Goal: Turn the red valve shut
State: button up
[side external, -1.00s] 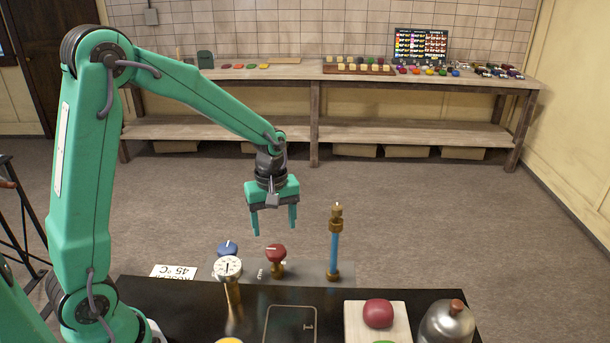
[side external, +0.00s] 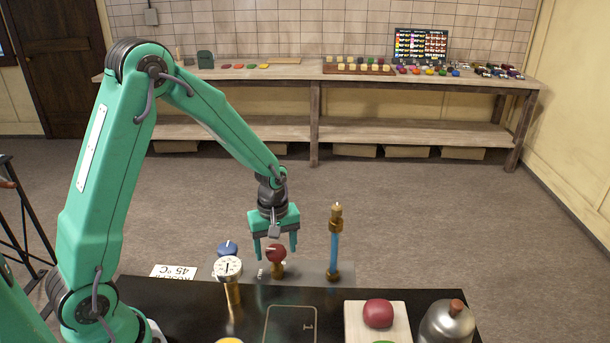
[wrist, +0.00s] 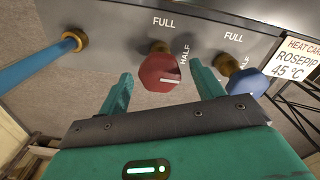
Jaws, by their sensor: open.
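The red valve (side external: 276,253) is a faceted red knob with a white pointer line on a brass stem, behind the dial gauge. In the wrist view the red valve (wrist: 166,73) sits ahead of my gripper, between the lines of its two fingers, with its white line roughly level. The words FULL and HALF are printed beside it. My gripper (side external: 275,250) is open and points down, its fingertips at about the knob's height in the picture. In the wrist view my gripper (wrist: 160,85) has one finger on each side of the knob, and I cannot tell if either touches it.
A blue valve (wrist: 248,82) stands close by on the right in the wrist view. A blue tube with brass fittings (side external: 334,243) stands right of the red valve. A dial gauge (side external: 228,268) stands in front. A card reading 45 °C (side external: 173,272) lies at left.

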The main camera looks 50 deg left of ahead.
jog(key=shift+c, duration=0.5)
jog(key=c, duration=0.9)
jog(key=shift+m, duration=0.3)
jog(key=m, duration=0.8)
jog(key=shift+m, duration=0.4)
jog(key=m, duration=0.4)
jog(key=shift+m, duration=2.3)
